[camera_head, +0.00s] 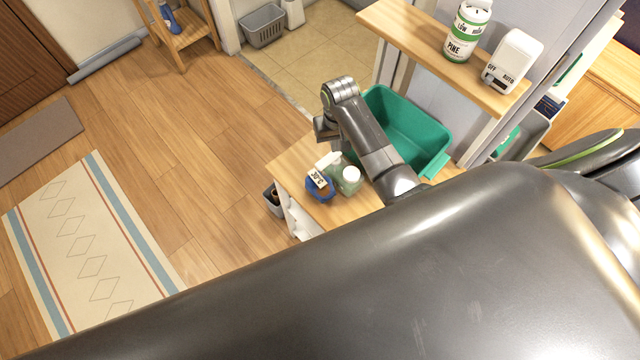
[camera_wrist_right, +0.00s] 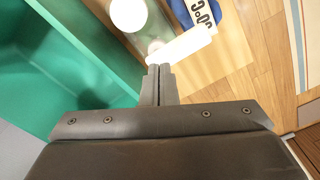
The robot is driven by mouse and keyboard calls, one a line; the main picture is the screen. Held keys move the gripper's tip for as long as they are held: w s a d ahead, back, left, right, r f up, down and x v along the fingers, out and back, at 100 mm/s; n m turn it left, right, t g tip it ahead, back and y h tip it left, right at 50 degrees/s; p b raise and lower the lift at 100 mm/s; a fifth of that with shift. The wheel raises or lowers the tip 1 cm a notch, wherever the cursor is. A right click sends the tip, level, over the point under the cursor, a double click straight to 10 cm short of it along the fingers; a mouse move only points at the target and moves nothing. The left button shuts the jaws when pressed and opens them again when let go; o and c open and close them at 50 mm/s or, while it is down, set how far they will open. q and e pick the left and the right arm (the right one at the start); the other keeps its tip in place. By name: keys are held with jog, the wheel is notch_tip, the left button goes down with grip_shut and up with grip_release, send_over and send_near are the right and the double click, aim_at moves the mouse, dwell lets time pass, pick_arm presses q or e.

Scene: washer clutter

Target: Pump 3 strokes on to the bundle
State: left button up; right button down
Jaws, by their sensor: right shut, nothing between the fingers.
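A translucent green bottle (camera_head: 349,183) with a round white cap stands on the wooden worktop. Beside it is a white pump head (camera_head: 329,160), which also shows in the wrist view as a white spout (camera_wrist_right: 184,46). A blue item (camera_head: 318,190) with a white "30°C" tag lies next to them; I cannot tell whether it is the bundle. My right gripper (camera_head: 326,128) is shut and empty. In the wrist view its fingertips (camera_wrist_right: 158,70) are close to the pump head; contact is unclear. My left gripper is out of view.
A teal tub (camera_head: 432,130) stands behind my right arm, close to the bottles. A shelf (camera_head: 405,25) above holds a "PINE" bottle (camera_head: 466,35) and a white box (camera_head: 512,62). A grey bin (camera_head: 271,200) sits beside the worktop. Open floor lies left.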

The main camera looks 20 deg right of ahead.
jog(key=shift+f, duration=0.15)
jog(key=shift+f+b, duration=0.85)
jog(key=shift+f, duration=0.5)
jog(key=shift+r+p, duration=1.5)
jog(key=shift+r, duration=0.05)
jog(key=shift+f, duration=0.25)
